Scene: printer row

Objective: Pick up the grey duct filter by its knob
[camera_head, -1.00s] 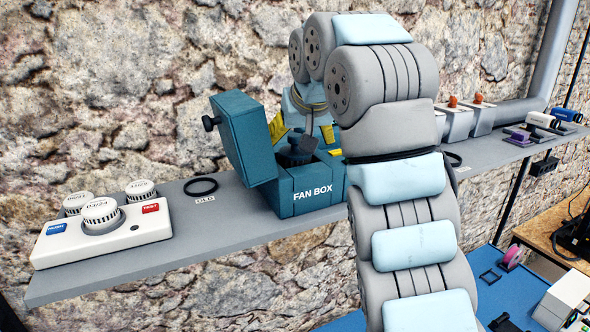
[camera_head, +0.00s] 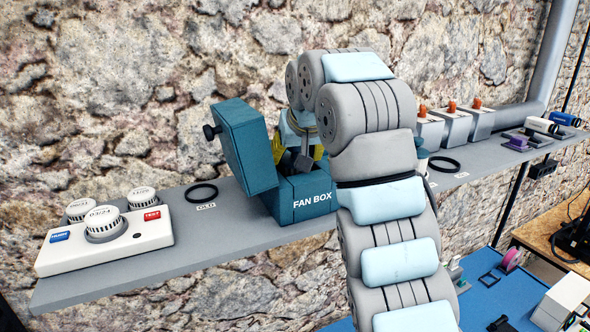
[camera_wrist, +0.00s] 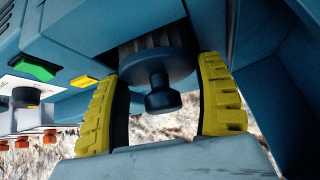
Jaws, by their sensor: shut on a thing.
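The teal fan box (camera_head: 300,203) stands on the shelf with its lid (camera_head: 243,147) swung open to the left. In the wrist view, a dark round disc with a stubby knob (camera_wrist: 163,95) sits in front of a grey ribbed body, which I take as the grey duct filter (camera_wrist: 150,42). My gripper (camera_wrist: 160,75) has its yellow fingers on both sides of the disc and knob, shut on the filter; the exact contact is hard to see. In the head view, my gripper (camera_head: 298,152) is at the box opening, and my arm hides part of the box.
A white panel (camera_head: 105,240) with dials and buttons stands at the shelf's left end. A black ring (camera_head: 201,193) lies between it and the box, another ring (camera_head: 444,164) to the right. Grey boxes with orange tops (camera_head: 452,123) stand further right. The stone wall is close behind.

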